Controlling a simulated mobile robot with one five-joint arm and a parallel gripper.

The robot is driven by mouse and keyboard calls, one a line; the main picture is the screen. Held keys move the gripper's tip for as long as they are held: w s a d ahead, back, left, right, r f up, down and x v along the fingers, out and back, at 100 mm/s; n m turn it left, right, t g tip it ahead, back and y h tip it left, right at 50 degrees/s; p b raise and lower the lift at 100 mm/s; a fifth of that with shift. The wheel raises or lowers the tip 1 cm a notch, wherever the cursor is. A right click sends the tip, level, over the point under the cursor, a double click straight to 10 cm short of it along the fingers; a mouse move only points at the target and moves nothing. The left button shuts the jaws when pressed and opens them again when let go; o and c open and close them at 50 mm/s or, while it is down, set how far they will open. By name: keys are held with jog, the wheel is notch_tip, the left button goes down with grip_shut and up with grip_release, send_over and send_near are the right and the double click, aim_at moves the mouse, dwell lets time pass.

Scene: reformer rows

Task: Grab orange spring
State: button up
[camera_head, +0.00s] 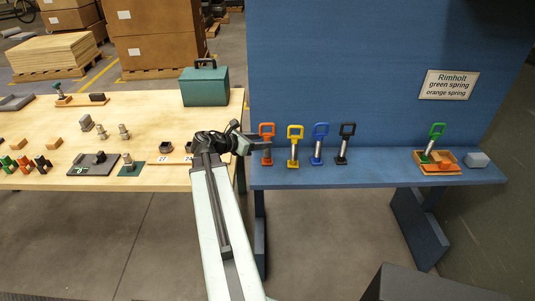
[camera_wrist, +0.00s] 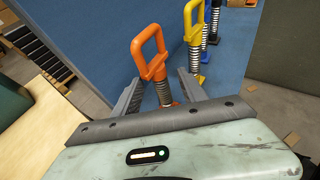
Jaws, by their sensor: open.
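The orange spring (camera_head: 267,143) stands upright at the left end of a row on the blue shelf (camera_head: 375,175). It has an orange loop handle and a metal coil. My gripper (camera_head: 245,144) is at its left side in the head view. In the wrist view the orange spring (camera_wrist: 152,62) stands between the two open fingers of my gripper (camera_wrist: 160,95). I cannot tell whether either finger touches it. Its base is mostly hidden behind my gripper there.
Yellow (camera_head: 295,145), blue (camera_head: 320,144) and black (camera_head: 346,143) springs stand to its right. A tray (camera_head: 437,169) with a green spring (camera_head: 433,142) and a grey block (camera_head: 477,160) are farther right. A blue panel (camera_head: 350,70) rises behind. A wooden table (camera_head: 110,130) with parts is at left.

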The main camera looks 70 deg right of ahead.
jog(key=shift+x, duration=0.95)
jog(key=b+x, duration=0.2)
jog(key=x, duration=0.3)
jog(key=shift+d+f, duration=0.1)
jog(key=shift+f, duration=0.05)
grip_shut()
